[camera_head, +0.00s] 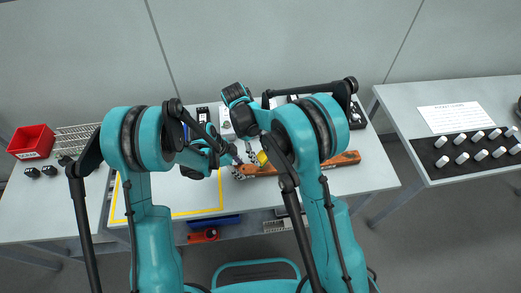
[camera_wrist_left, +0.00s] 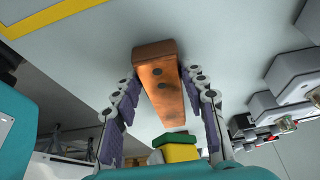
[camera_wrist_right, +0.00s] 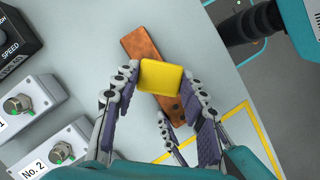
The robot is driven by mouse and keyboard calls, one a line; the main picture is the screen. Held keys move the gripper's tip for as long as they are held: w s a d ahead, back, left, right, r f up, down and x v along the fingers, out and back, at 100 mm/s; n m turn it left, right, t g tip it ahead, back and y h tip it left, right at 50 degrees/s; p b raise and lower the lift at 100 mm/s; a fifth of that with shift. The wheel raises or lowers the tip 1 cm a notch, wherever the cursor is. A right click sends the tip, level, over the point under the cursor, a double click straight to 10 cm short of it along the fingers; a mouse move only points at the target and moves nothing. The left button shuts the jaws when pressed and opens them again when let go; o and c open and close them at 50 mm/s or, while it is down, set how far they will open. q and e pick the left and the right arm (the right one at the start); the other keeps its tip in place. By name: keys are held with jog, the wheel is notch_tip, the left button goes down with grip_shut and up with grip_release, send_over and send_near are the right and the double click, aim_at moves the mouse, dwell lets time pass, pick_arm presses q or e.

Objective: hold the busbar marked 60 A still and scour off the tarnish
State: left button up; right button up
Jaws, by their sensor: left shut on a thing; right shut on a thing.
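The copper-brown busbar (camera_head: 335,162) lies along the table and shows dark tarnish patches in the left wrist view (camera_wrist_left: 165,84). No 60 A mark is readable on it. My left gripper (camera_head: 238,172) is shut on the busbar near its left end, with a finger on each side in the left wrist view (camera_wrist_left: 162,85). My right gripper (camera_wrist_right: 160,80) is shut on a yellow scouring pad (camera_wrist_right: 161,82) with a green underside, seen in the left wrist view (camera_wrist_left: 176,151). The pad is over the busbar's middle part; whether it touches is unclear. My arms hide part of the bar.
Boxes with knobs, one labelled No. 2 (camera_wrist_right: 62,154), stand behind the bar. A yellow outline (camera_head: 200,213) marks the table's front left. A red bin (camera_head: 31,141) and wire rack (camera_head: 76,138) stand far left. A side table at right holds a black mat (camera_head: 443,166) with several white cylinders.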

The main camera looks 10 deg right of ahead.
jog(key=shift+f, duration=2.3)
jog(key=shift+d+r, duration=0.1)
jog(key=shift+d, duration=0.8)
jog(key=shift+c, duration=0.5)
jog(key=shift+d, duration=1.15)
jog(key=shift+a, duration=1.95)
jog(key=shift+a+r, duration=0.15)
jog(key=shift+r, duration=3.95)
